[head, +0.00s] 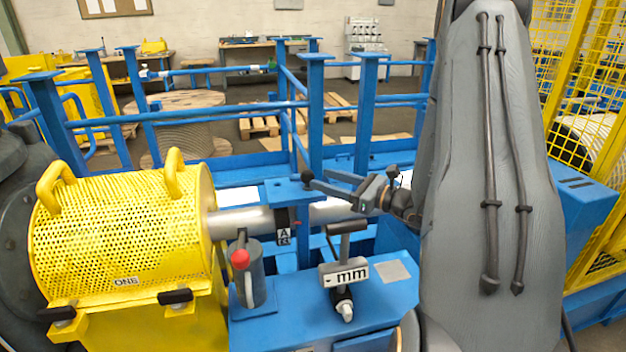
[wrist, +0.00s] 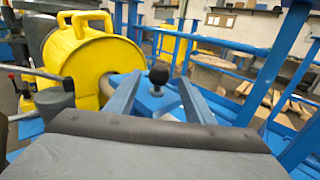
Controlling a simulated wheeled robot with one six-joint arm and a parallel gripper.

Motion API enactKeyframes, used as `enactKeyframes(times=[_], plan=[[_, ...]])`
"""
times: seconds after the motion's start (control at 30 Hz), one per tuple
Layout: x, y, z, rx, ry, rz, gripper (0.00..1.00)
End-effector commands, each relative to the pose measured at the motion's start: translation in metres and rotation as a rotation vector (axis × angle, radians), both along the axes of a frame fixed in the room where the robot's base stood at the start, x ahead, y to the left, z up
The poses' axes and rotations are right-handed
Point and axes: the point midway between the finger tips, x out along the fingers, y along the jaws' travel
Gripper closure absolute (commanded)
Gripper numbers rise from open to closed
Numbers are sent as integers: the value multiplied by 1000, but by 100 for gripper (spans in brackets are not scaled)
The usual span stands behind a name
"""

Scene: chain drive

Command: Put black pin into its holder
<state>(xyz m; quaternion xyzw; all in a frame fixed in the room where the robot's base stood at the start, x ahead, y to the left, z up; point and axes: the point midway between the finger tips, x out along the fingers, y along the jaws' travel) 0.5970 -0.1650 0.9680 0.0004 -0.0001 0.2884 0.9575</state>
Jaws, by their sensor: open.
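The black pin (head: 307,175) shows as a round black knob above the blue bracket (head: 281,191) over the metal shaft. In the wrist view the knob (wrist: 158,75) stands upright between and just beyond my two fingers, with a visible gap on each side. My gripper (head: 318,180) is open and empty, its fingertips close to the pin from the right. The wrist view also shows my gripper (wrist: 158,88) spread around the line of the knob. The pin's lower part is hidden. I cannot tell which part is its holder.
A yellow perforated guard (head: 120,235) stands at the left. A red-knobbed lever (head: 241,259), a black tag marked A (head: 283,226) and a T-handle with an "mm" plate (head: 344,273) are near the shaft. Blue railings (head: 316,120) rise behind.

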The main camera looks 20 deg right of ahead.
Motion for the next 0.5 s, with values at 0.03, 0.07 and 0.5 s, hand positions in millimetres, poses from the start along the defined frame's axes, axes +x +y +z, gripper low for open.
enactKeyframes(times=[0.03, 0.07, 0.5], plan=[[-9, -8, -1, -1, -1, -5, 52], [-14, -12, -1, -1, -1, -5, 52], [-50, -33, 0, 0, 0, 1, 52]])
